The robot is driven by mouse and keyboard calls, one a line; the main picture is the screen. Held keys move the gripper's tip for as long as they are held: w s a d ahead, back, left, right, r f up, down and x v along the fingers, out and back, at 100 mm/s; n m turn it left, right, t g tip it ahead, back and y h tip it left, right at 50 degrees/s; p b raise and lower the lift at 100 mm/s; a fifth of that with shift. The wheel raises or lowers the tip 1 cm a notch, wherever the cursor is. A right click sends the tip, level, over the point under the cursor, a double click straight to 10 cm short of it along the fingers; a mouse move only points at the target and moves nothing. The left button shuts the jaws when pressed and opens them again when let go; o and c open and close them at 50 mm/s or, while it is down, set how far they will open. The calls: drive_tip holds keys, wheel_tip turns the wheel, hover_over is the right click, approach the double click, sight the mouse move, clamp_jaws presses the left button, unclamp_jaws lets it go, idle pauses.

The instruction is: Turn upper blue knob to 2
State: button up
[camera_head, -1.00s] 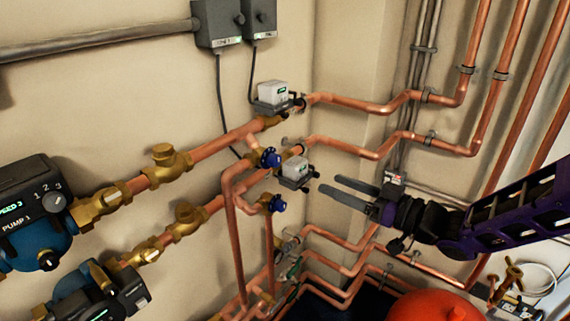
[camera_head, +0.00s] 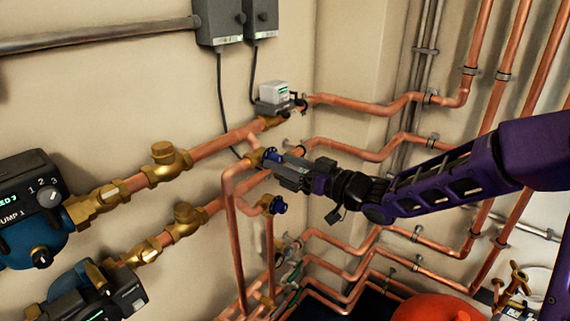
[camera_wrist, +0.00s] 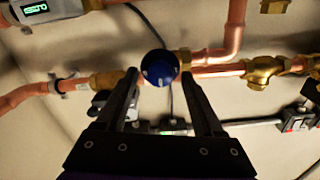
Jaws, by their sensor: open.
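The upper blue knob (camera_head: 271,157) sits on the upper copper branch in the head view, at the tip of my gripper (camera_head: 285,163). In the wrist view the round blue knob (camera_wrist: 159,68) lies between the ends of the two dark fingers. My gripper (camera_wrist: 159,82) is open, with one finger on each side of the knob. I cannot tell whether either finger touches it. Pale marks show on the knob face, but its setting is too small to read. The lower blue knob (camera_head: 278,205) is below, clear of the gripper.
A white-topped actuator (camera_head: 274,93) stands above the gripper, and copper pipes (camera_head: 350,150) run behind and below my arm. Two blue pumps (camera_head: 30,215) with brass valves (camera_head: 168,160) are at the left. A red vessel (camera_head: 435,308) is at the bottom.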

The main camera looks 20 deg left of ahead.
clamp_jaws()
drive_tip(key=shift+n, duration=0.4)
drive_tip(key=n+b, duration=0.2)
drive_tip(key=n, duration=0.1)
drive_tip(key=shift+f+b, duration=0.15)
drive_tip(key=shift+b, duration=0.2)
drive_tip(key=shift+s+n+b, duration=0.1)
drive_tip(key=shift+n+b, duration=1.15)
drive_tip(key=shift+n, duration=0.75)
unclamp_jaws()
